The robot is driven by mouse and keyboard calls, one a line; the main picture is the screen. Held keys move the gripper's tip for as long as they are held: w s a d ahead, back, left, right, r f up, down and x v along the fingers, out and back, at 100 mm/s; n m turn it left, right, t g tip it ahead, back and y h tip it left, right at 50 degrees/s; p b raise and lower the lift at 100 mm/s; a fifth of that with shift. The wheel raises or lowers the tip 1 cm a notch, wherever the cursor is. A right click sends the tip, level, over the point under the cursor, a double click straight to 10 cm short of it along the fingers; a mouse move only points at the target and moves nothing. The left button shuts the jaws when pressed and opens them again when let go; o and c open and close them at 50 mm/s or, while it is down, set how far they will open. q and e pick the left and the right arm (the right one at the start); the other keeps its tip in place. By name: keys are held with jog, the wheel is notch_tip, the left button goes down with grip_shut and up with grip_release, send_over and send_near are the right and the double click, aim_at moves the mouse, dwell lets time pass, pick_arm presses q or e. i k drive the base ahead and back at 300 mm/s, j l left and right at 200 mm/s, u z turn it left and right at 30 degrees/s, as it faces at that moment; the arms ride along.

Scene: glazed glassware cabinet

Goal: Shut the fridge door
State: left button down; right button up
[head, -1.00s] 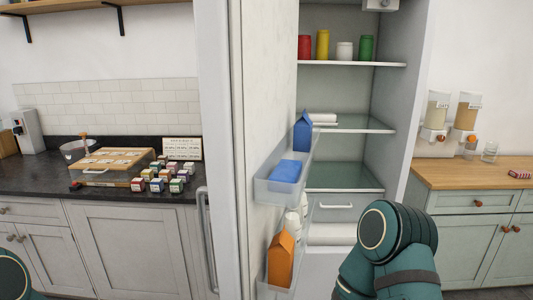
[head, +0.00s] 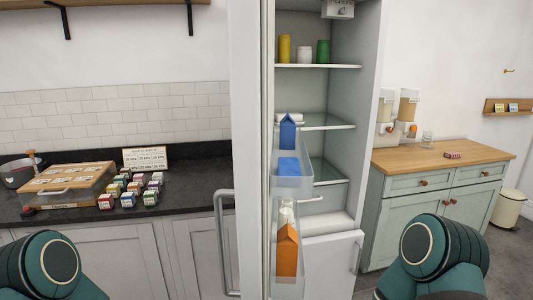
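The fridge door (head: 246,120) stands open in the middle of the head view, seen nearly edge-on. Its inner side faces right and carries clear bins holding a blue carton, a blue pack and an orange carton (head: 286,250). A long grey handle (head: 225,240) is on the door's left side. The fridge interior (head: 345,80) is open to the right of the door, with shelves holding yellow, white and green containers. My two teal arm links show at the lower left and lower right. Both grippers are outside the view.
A dark counter (head: 190,170) on the left holds a wooden-lidded box (head: 70,180), several small labelled boxes (head: 130,190) and a sign. A wooden-topped cabinet (head: 440,165) stands right of the fridge, with dispensers above it. A lower fridge or freezer front (head: 330,262) has its own handle. A bin (head: 508,208) stands far right.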

aim_at(251, 23)
jog(key=j+z, duration=0.3)
jog(key=j, duration=0.15)
jog(key=j+z, duration=0.3)
jog(key=j, duration=0.2)
jog(key=i+j, duration=0.1)
jog(key=j, duration=0.2)
jog(key=j+z, duration=0.15)
jog(key=j, duration=0.15)
jog(key=i+j+u, duration=0.15)
jog(key=u, duration=0.15)
